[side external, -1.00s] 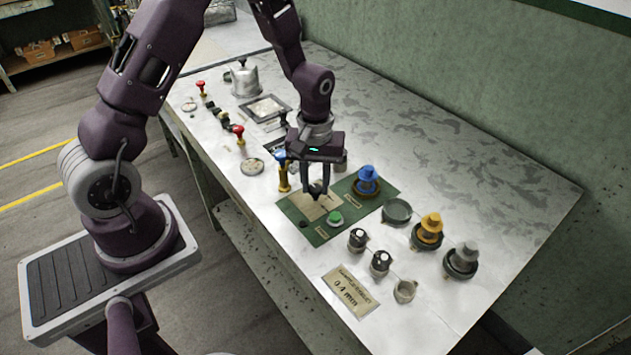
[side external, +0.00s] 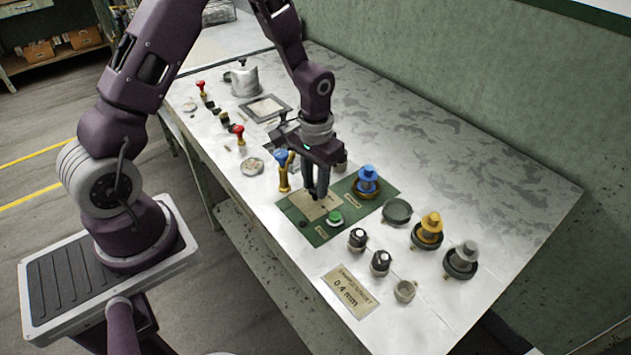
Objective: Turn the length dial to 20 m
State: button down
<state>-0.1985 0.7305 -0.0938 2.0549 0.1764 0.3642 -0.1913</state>
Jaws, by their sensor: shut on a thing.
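A green panel (side external: 362,207) lies on the metal bench and carries a tan plate (side external: 313,209). My gripper (side external: 318,195) points down at the tan plate with its fingers close together. It is shut on a small dark part at the plate, which I take to be the length dial. The fingers hide most of that part. Its pointer and the scale marks cannot be read in this view.
A green button (side external: 335,217) sits just in front of the fingers. A blue-topped spool (side external: 367,180) stands right of them and a blue-handled brass post (side external: 283,170) left.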

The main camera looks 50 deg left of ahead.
jog(key=shift+m, duration=2.2)
jog(key=c, duration=1.1)
grip_release()
jog(key=shift+r, duration=0.1)
notch_tip(320, 180, up, 7)
jog(key=shift+r, duration=0.15)
notch_tip(320, 180, up, 12)
jog(key=t+y, duration=0.1)
jog(key=t, duration=0.1)
send_over(315, 187)
jog(key=s+d, duration=0.2)
jog(key=s, duration=0.4)
jog(key=s+d+r+n+t, duration=0.1)
jog(key=s+r, duration=0.2)
jog(key=s, duration=0.4)
jog(key=s+d+r+n+t+h, duration=0.1)
jog(key=s+r+t, duration=0.1)
jog(key=s, duration=0.5)
jog(key=shift+s+d+r+n+t, duration=0.2)
jog(key=shift+d+r+n+t, duration=0.15)
jog(key=shift+r, duration=0.45)
